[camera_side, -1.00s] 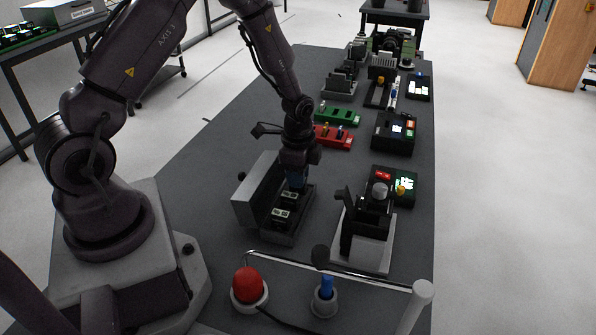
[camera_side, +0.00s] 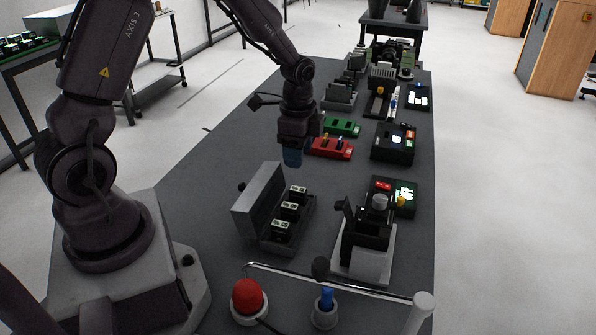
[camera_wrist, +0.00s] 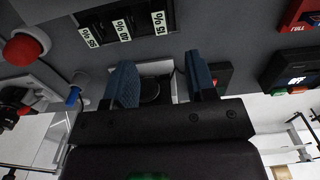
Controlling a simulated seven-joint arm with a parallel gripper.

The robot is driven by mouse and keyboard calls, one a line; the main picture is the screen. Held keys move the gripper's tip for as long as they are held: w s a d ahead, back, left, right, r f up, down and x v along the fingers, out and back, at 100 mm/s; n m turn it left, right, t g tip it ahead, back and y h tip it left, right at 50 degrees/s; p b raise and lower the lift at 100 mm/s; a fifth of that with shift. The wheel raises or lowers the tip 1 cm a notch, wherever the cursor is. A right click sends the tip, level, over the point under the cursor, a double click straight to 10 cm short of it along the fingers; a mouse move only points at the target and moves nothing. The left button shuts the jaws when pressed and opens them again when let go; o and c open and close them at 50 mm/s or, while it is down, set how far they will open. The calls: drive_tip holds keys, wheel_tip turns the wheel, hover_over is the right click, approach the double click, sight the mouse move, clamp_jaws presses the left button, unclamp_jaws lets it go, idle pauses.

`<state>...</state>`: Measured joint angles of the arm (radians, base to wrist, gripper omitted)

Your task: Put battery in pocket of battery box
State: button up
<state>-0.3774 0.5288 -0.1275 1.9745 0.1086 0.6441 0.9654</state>
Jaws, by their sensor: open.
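The battery box (camera_side: 268,245) stands in the near middle of the table with its grey lid (camera_side: 258,202) tilted open. Several dark batteries with white percentage labels could fit the row, and three are visible in it: a far one (camera_side: 298,190), a middle one (camera_side: 290,208) and a near one (camera_side: 281,226). The wrist view also shows the box (camera_wrist: 88,18) at the top edge with three labelled batteries. My gripper (camera_side: 292,158), with blue fingers, hangs above and behind the box, clear of it. In the wrist view my gripper (camera_wrist: 163,80) is open with nothing between its fingers.
A black device on a white base (camera_side: 362,262) stands right of the box. A red button (camera_side: 248,296) and a blue switch (camera_side: 327,298) are in front. The table left of the box is clear.

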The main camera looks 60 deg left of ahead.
drive_tip(key=shift+r, duration=1.8)
drive_tip(key=s+d+r+n+t, duration=0.2)
drive_tip(key=s+d+r+n, duration=0.2)
drive_tip(key=s+r, duration=0.4)
drive_tip(key=s+d+r+n+t, duration=0.3)
drive_tip(key=s+d+r+n, duration=0.2)
drive_tip(key=s+r, duration=0.3)
drive_tip(key=shift+s+d+r+t, duration=0.3)
drive_tip(key=shift+d+r, duration=0.25)
drive_tip(key=shift+r, duration=0.15)
